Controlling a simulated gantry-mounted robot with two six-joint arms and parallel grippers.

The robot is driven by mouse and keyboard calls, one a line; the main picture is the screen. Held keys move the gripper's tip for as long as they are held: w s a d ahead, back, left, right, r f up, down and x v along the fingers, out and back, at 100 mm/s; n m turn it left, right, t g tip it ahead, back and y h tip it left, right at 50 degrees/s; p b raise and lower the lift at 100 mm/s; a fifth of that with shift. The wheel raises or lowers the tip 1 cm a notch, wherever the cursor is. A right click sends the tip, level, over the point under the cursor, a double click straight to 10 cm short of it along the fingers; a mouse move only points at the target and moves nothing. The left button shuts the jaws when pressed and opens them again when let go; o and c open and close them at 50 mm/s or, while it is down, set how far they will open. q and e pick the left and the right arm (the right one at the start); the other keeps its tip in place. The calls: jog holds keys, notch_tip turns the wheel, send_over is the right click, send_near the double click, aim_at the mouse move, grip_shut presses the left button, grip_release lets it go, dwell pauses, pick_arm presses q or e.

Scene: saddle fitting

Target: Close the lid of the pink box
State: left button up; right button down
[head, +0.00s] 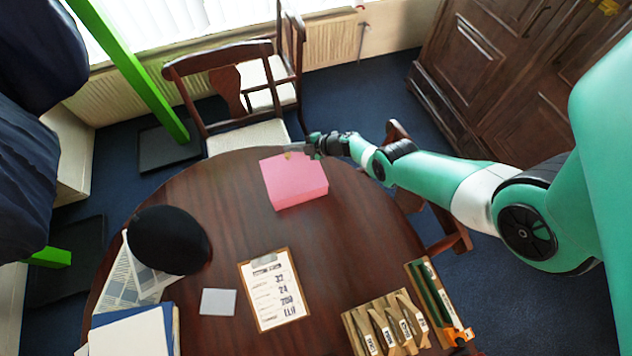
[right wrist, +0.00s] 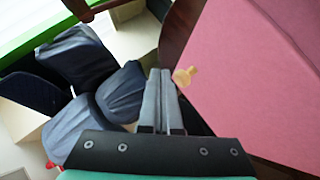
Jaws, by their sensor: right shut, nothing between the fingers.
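The pink box (head: 295,181) stands on the far part of the round wooden table. Its top looks flat, with the lid appearing down; whether a small gap remains under it cannot be told. A small tan knob (head: 288,155) shows at the box's far edge, and the knob also shows in the right wrist view (right wrist: 185,76). My right gripper (head: 311,149) is at the far edge of the box, close to the knob. Its fingers (right wrist: 160,73) are together and empty, beside the knob; contact cannot be told. My left gripper is not in view.
A black hat (head: 168,240) lies on papers at the left. A clipboard (head: 273,290), a grey card (head: 218,302) and a wooden file rack (head: 385,323) are nearer. A chair (head: 228,95) stands behind the table. The table around the box is clear.

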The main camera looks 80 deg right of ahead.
jog(key=s+d+r+p, duration=0.2)
jog(key=r+p, duration=0.3)
jog(key=s+d+r+p, duration=0.2)
jog(key=s+r+p, duration=0.1)
jog(key=r+p, duration=0.2)
jog(key=shift+d+r, duration=0.3)
jog(key=shift+r, duration=0.25)
